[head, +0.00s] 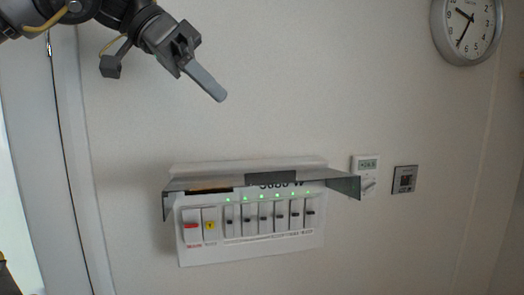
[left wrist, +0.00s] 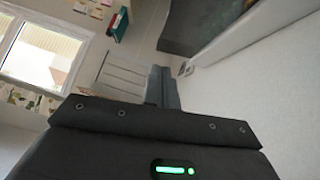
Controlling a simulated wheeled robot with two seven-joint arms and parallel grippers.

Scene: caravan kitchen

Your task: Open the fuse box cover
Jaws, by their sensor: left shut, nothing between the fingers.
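The fuse box (head: 250,225) is on the wall in the lower middle of the head view. Its cover (head: 250,174) is swung up and sticks out above the switches, so the row of breakers with green lights and the red and yellow switches at the left are exposed. My left gripper (head: 219,93) is above the cover, well clear of it, with its fingers shut together and empty. In the left wrist view the shut fingers (left wrist: 162,88) point into the room; the fuse box is not visible there. My right gripper is not in view.
A round clock (head: 467,28) hangs at the upper right. A white thermostat (head: 366,168) and a small grey panel (head: 405,179) are on the wall right of the cover. A door frame edge (head: 75,160) runs down the left. The wall between gripper and cover is bare.

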